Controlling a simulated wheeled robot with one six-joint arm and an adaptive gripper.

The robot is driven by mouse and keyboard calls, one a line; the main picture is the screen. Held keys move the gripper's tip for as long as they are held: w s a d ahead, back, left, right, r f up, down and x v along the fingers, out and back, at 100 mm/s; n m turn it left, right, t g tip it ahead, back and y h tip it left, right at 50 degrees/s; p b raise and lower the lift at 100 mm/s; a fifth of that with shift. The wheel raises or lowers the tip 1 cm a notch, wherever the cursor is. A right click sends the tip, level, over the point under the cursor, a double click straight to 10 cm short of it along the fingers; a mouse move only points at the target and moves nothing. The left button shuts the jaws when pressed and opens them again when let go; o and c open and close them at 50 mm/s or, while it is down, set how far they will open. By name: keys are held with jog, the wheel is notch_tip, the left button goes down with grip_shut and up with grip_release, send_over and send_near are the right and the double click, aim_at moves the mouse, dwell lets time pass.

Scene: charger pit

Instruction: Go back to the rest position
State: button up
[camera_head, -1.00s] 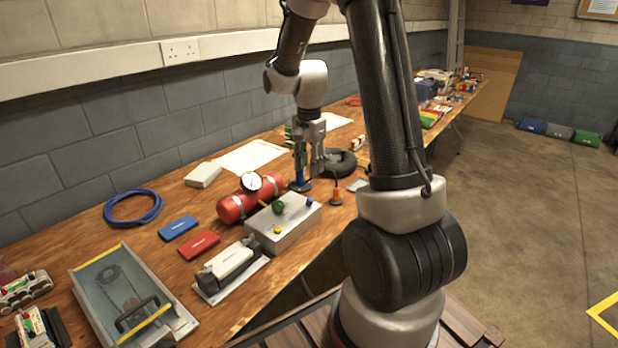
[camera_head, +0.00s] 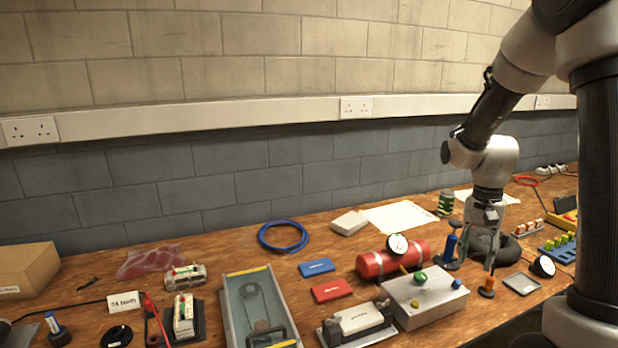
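My gripper (camera_head: 480,248) points down over the right part of the wooden workbench (camera_head: 215,252). Its two fingers stand apart and I see nothing held between them. A black ring-shaped object (camera_head: 510,250) lies behind and beside the fingers. A blue-handled upright tool (camera_head: 450,247) on a dark base stands just left of the gripper, apart from it as far as I can tell. The exact height of the fingertips above the bench is hard to tell.
A red cylinder (camera_head: 372,265) with a gauge (camera_head: 397,245) and a grey box with knobs (camera_head: 425,303) sit left of the gripper. An orange-based plug (camera_head: 488,286) stands in front. A blue cable coil (camera_head: 283,236), a glass-topped tray (camera_head: 258,310) and a cardboard box (camera_head: 28,270) lie farther left.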

jog(key=s+a+r+n+t, duration=0.2)
jog(key=s+r+n+t, duration=0.1)
jog(key=s+r, duration=0.5)
jog(key=s+a+r+n+t, duration=0.2)
jog(key=s+r+n, duration=0.3)
jog(key=s+r, duration=0.3)
jog(key=shift+s+a+r+t, duration=0.25)
jog(key=shift+s+r+t, duration=0.15)
jog(key=shift+s, duration=0.75)
